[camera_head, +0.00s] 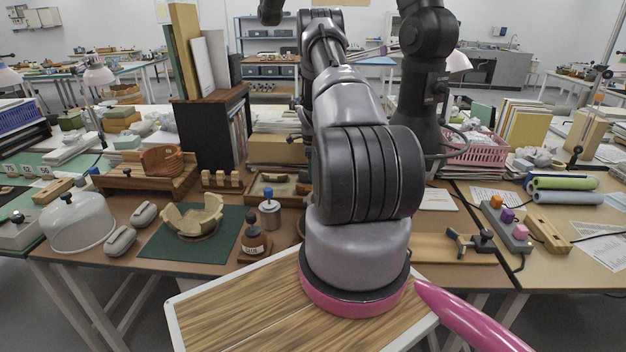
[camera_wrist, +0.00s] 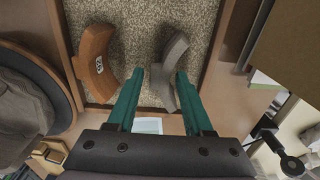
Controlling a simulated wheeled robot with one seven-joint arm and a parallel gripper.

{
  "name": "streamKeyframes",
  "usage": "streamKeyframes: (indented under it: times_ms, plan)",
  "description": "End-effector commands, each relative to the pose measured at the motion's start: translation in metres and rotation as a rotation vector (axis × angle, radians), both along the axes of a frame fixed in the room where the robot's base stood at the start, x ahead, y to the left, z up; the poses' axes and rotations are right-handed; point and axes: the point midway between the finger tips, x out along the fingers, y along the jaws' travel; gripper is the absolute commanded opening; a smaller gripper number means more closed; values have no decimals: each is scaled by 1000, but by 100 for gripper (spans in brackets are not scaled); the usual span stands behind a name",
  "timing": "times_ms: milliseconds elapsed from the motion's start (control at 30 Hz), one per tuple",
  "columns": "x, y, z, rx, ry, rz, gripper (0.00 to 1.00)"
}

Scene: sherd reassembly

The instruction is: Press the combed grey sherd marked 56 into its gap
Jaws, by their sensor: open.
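In the wrist view a grey curved sherd (camera_wrist: 171,70) lies on the speckled bed of a wooden-edged tray (camera_wrist: 205,75). No number can be read on it. My gripper (camera_wrist: 160,73) is open above the tray, its two green fingers on either side of the grey sherd's lower part, the right finger close to it. I cannot tell whether they touch. An orange-brown sherd (camera_wrist: 93,58) with a small white number label lies left of it. In the head view my arm hides the gripper. A grey rounded body (camera_wrist: 22,95) with a dark rim stands left of the tray.
In the head view a cream broken bowl (camera_head: 193,218) sits on a green mat (camera_head: 155,248), and a brown bowl (camera_head: 162,158) sits on a wooden stand. A glue bottle (camera_head: 254,240) and a blue-topped jar (camera_head: 269,208) stand near my arm. A wood-grain board (camera_head: 225,310) fills the front.

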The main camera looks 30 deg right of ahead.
Motion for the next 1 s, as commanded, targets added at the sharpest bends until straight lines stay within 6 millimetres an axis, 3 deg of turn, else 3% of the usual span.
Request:
streamKeyframes:
  times_ms: [133, 200, 267, 467, 1000]
  plan:
    - [0, 0, 0, 0, 0, 0, 47]
    - [0, 0, 0, 0, 0, 0, 21]
    - [0, 0, 0, 0, 0, 0, 0]
    - [0, 0, 2, 0, 0, 0, 0]
    - [0, 0, 34, -1, 1, 1, 0]
